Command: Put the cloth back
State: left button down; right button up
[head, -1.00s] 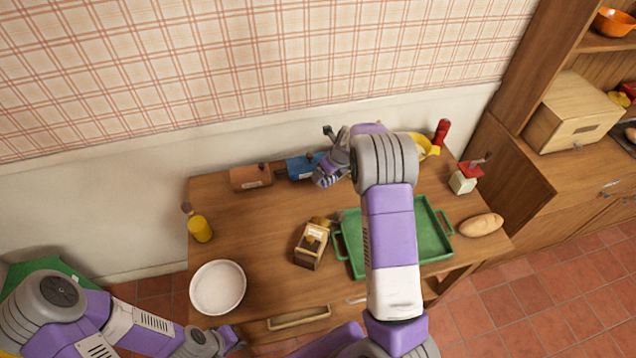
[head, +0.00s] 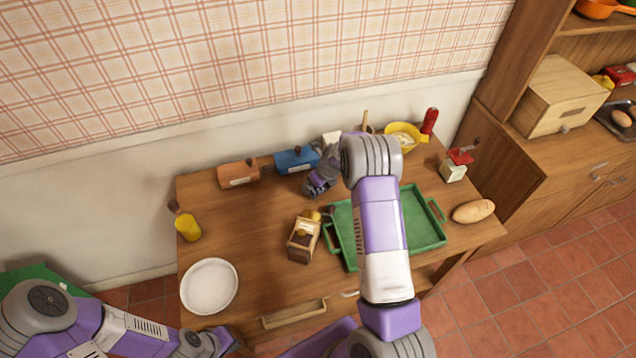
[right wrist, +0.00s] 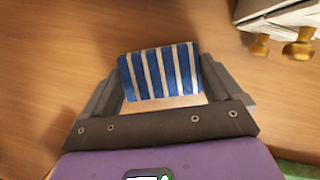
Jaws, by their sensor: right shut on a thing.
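The cloth (right wrist: 160,73) is blue with white stripes. It sits between the fingers of my right gripper (right wrist: 160,92) in the right wrist view, and the gripper is shut on it. The wooden table top shows beyond it. In the head view my right gripper (head: 318,186) is over the back middle of the table, close to the blue canister (head: 297,160); the cloth cannot be made out clearly there. My left gripper (head: 228,342) is low, near the table's front left corner; its fingers are too small to read.
A small wooden box (head: 302,240) stands in the middle.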

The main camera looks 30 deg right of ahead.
jog(key=shift+f, duration=0.1)
jog(key=o, duration=0.8)
jog(key=p+v, duration=0.2)
jog(key=v, duration=1)
jog(key=shift+p, duration=0.3)
